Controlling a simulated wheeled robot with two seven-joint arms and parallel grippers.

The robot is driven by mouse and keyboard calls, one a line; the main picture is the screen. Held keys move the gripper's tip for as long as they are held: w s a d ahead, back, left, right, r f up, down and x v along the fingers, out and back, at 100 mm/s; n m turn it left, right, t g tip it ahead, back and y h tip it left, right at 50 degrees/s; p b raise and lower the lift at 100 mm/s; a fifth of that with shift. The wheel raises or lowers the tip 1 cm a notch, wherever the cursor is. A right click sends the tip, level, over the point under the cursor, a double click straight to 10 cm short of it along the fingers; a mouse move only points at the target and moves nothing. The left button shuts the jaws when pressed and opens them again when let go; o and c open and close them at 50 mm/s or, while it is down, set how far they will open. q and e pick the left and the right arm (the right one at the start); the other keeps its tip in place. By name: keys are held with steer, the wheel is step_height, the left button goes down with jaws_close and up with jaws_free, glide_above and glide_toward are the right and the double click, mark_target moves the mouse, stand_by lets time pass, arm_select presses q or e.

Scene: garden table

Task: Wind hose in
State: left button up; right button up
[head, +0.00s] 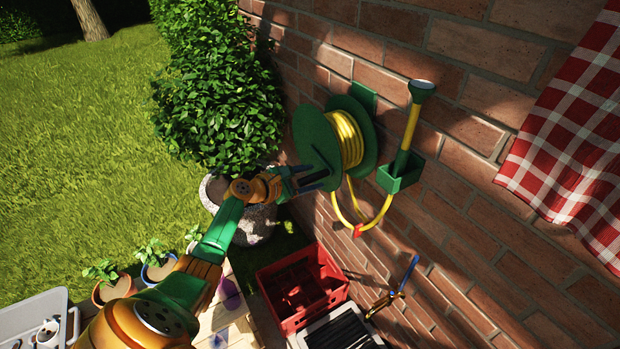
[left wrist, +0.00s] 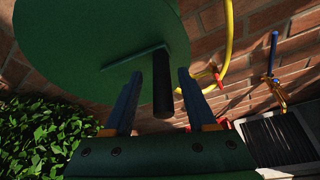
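The hose reel (head: 315,142) is on the brick wall, with green discs and yellow hose (head: 345,138) wound between them. A loop of hose hangs below to a green holder (head: 398,178) with a yellow and green spray wand (head: 412,125). A red piece (head: 358,231) sits on the loop. In the left wrist view, a black crank handle (left wrist: 163,97) sticks out from the green disc (left wrist: 85,45) on a crank arm (left wrist: 136,58). My left gripper (head: 318,178) is open at the reel. Its fingers (left wrist: 158,76) stand either side of the handle, with gaps visible. My right gripper is not in view.
A red crate (head: 268,283) stands below the reel, beside a dark grate (head: 345,333) and a tap with a blue handle (head: 395,290). A stone planter (head: 255,225) and bush (head: 215,85) are left of the reel. A checked cloth (head: 575,150) hangs at right.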

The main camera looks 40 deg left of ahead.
arm_select(q)
steer(key=shift+p+v, duration=0.5)
steer(key=shift+v, duration=3.05)
steer(key=shift+f, duration=0.1)
